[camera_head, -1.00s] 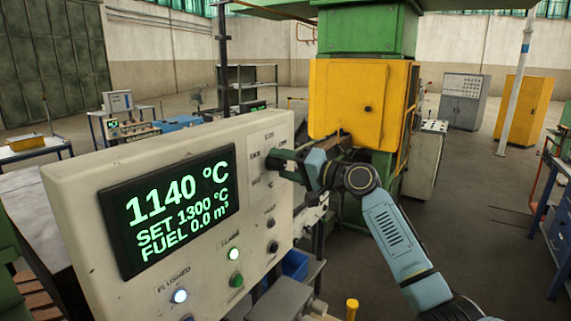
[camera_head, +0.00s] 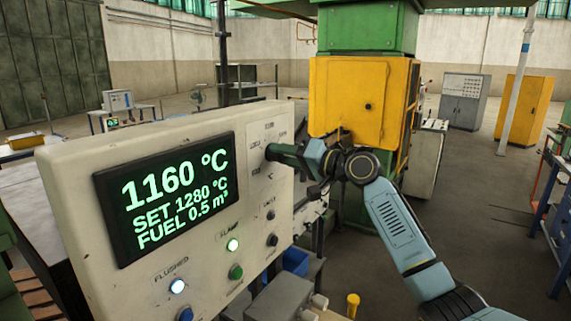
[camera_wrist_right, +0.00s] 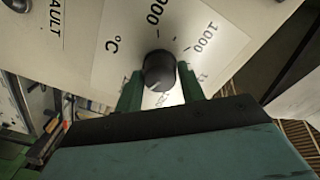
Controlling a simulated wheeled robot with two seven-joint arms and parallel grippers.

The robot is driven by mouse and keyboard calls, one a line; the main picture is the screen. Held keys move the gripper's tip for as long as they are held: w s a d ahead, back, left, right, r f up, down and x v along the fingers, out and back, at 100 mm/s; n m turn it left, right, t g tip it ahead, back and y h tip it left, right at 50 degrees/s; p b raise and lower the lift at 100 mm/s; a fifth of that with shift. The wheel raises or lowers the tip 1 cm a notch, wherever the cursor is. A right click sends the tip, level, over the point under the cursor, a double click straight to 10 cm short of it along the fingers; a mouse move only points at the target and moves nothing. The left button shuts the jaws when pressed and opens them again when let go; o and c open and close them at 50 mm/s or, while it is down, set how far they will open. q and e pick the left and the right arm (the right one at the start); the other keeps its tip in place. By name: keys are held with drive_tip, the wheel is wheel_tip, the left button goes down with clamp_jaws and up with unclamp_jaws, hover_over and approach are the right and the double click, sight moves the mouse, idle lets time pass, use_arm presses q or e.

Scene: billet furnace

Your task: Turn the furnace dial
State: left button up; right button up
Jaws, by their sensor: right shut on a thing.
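The furnace dial (camera_wrist_right: 159,71) is a black round knob on a pale panel with a temperature scale around it, in the right wrist view. My right gripper (camera_wrist_right: 160,88) has its green fingers on both sides of the knob and is shut on it. The control panel (camera_head: 70,165) has a black display (camera_head: 165,195) reading 1160 °C, SET 1280 °C, FUEL 0.5 m³. My left gripper is not in view.
Below the dial on the panel are a lit FLAME lamp (camera_head: 232,245), a lit FLUSHED lamp (camera_head: 177,286), a green button (camera_head: 236,272) and small black knobs. A yellow furnace door (camera_head: 345,100) stands behind my right arm. Open floor lies to the right.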

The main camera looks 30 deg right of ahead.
drive_tip(key=n+b, duration=0.4)
drive_tip(key=b, duration=0.1)
drive_tip(key=shift+f+n, duration=0.2)
drive_tip(key=shift+n, duration=0.1)
drive_tip(key=n+b, duration=0.2)
drive_tip(key=n, duration=0.1)
drive_tip(key=shift+r, duration=0.1)
drive_tip(key=shift+n+b, duration=0.75)
drive_tip(key=shift+n, duration=0.35)
drive_tip(key=shift+r, duration=0.1)
drive_tip(key=o, duration=1)
drive_tip(key=b+v, duration=0.3)
drive_tip(key=v, duration=1)
drive_tip(key=shift+s+d+b, duration=0.15)
drive_tip(key=shift+s+b, duration=0.05)
drive_tip(key=shift+b, duration=0.2)
